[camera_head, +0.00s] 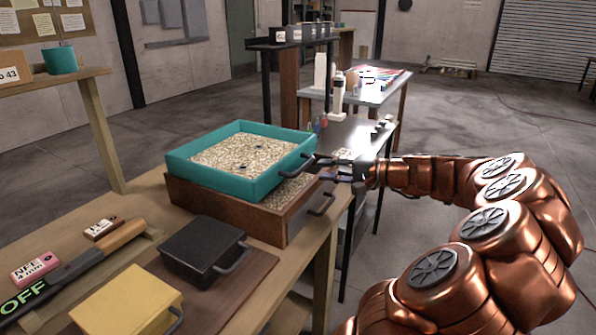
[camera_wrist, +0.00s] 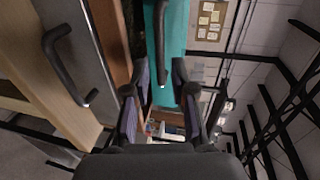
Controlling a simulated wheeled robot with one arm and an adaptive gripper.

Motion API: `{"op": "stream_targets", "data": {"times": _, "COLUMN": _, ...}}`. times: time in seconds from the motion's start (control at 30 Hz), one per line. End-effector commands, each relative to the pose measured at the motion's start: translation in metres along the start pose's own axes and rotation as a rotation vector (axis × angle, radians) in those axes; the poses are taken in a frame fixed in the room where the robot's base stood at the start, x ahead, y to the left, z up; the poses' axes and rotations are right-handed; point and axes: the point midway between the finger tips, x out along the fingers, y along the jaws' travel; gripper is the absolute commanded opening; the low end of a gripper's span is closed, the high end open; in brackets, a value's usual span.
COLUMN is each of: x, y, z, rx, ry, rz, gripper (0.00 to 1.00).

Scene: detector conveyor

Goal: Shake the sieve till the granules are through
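The sieve, a teal square tray (camera_head: 195,172), sits on a brown wooden box (camera_head: 230,212) and looks shifted toward the back left of it. Pale granules (camera_head: 245,155) with a few dark bits cover the sieve's floor. More granules (camera_head: 292,195) show in the box at its uncovered right side. My gripper (camera_head: 318,166) is at the sieve's black handle (camera_head: 298,168). In the wrist view the fingers (camera_wrist: 160,75) stand apart, with the handle (camera_wrist: 161,40) in front of or between their tips; contact is not clear. The sieve's mesh is hidden.
The box has its own black handle (camera_head: 322,205) just below my gripper. A black lidded box (camera_head: 203,250), a yellow box (camera_head: 128,302) and a long bar marked OFF (camera_head: 75,265) lie on the wooden table at front left. A dark bench (camera_head: 345,132) stands behind.

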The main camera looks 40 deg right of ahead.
Motion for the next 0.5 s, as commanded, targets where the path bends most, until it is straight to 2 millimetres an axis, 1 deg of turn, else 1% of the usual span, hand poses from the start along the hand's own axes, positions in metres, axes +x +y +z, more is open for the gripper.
{"op": "stream_targets", "data": {"times": 0.07, "x": 0.006, "y": 0.0, "z": 0.0, "rx": 0.002, "ry": -0.002, "rz": -0.001, "gripper": 0.25}}
{"op": "stream_targets", "data": {"times": 0.4, "x": 0.056, "y": 0.0, "z": 0.003, "rx": 0.003, "ry": -0.009, "rz": 0.002, "gripper": 0.25}}
{"op": "stream_targets", "data": {"times": 0.5, "x": 0.067, "y": 0.0, "z": 0.003, "rx": 0.003, "ry": -0.009, "rz": 0.001, "gripper": 0.25}}
